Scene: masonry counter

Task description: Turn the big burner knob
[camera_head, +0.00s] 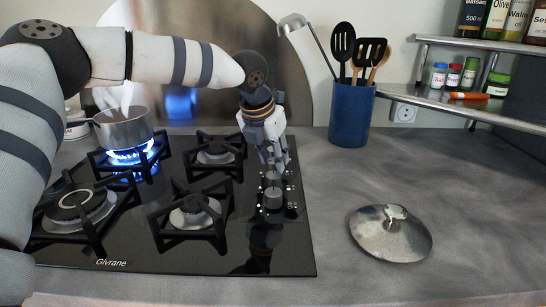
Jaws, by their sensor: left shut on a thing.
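The black gas hob carries a column of dark knobs along its right side, with the nearest knob (273,197) in plain view. My left gripper (276,165) reaches down from above over the farther knobs and is shut on one of them. Its fingers partly hide that knob, and I cannot tell how far it is turned. The large burner (75,205) at the front left shows no flame. My right gripper is not in view.
A steaming pot (124,128) stands over a blue flame at the back left. A blue utensil holder (351,113) stands behind the hob to the right. A metal lid (391,236) lies on the grey counter (470,190), which is otherwise mostly clear. A spice shelf (480,107) hangs at the right.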

